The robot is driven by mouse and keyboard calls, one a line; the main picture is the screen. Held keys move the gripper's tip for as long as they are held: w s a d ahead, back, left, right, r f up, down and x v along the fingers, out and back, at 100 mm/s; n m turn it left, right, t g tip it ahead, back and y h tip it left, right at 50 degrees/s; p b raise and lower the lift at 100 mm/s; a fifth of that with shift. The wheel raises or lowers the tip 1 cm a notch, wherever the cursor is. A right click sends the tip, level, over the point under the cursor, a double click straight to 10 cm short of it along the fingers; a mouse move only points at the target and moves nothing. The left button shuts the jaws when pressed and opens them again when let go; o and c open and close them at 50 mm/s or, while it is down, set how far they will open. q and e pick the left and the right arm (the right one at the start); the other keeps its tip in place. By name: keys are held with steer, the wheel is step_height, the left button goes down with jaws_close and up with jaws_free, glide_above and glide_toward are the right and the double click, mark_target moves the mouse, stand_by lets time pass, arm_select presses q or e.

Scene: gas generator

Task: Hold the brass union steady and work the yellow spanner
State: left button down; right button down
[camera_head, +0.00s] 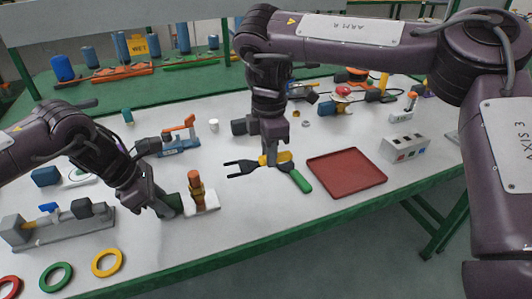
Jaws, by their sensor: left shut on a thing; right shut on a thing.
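The brass union (197,196) stands upright on a small white base, with an orange-brown upper part. My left gripper (182,204) comes in from its left side and is shut on it, low down; the finger contact is partly hidden. My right gripper (270,160) points down and is shut on the yellow spanner (284,157). A dark forked end (240,168) shows to the left of this gripper and a green handle (301,181) to its lower right. The spanner is to the right of the union, and the fork is apart from it.
A red tray (346,174) lies right of the spanner, with a grey switch box (404,147) beyond. A grey vise-like fixture (60,224) and coloured rings (107,263) are at the front left. A blue-and-orange tool (180,138) lies behind the union. White table is bare in front of the spanner.

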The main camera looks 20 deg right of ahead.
mark_target(257, 163)
steer(key=shift+a+f, duration=1.45)
steer(key=shift+w+a, duration=0.15)
steer(key=shift+a, duration=1.15)
steer(key=shift+w+a, duration=0.1)
steer(key=shift+a, duration=1.2)
